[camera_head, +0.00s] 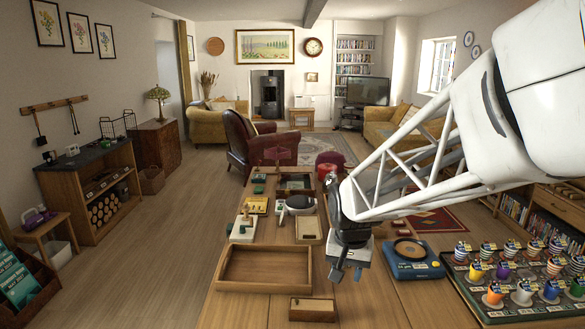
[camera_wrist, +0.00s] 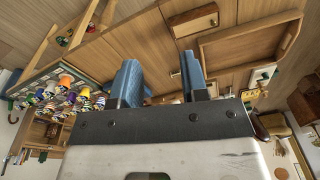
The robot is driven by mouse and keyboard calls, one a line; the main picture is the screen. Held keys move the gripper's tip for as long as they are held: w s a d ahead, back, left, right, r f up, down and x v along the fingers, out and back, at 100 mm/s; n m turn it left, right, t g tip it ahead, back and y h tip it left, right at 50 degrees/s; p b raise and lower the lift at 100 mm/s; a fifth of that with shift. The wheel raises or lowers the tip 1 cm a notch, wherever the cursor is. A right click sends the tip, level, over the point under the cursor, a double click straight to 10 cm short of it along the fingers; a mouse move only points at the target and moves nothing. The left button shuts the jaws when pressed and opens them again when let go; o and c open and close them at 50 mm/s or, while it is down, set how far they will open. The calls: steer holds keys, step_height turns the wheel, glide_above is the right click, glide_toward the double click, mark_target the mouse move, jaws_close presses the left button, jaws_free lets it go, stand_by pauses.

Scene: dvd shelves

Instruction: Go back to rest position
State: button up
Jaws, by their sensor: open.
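My gripper (camera_head: 346,272) is open and empty, held above the wooden table (camera_head: 250,309) near its middle. My white arm reaches in from the upper right of the head view. The fingers touch nothing that I can see.
A wooden tray (camera_head: 223,284) and small box (camera_head: 312,309) lie left of the gripper. A blue device (camera_head: 412,262) lies right, beside a rack (camera_head: 480,303) of several coloured cups. Small items crowd the table's far part.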

steer(key=s+d+r+n, duration=0.1)
steer(key=s+d+r, duration=0.1)
steer(key=s, duration=0.9)
steer(key=s+d+r+n+t, duration=0.1)
steer(key=s+d+r, duration=0.2)
steer(key=s, duration=0.9)
steer(key=shift+s+d+n, duration=0.3)
steer(key=shift+d, duration=0.4)
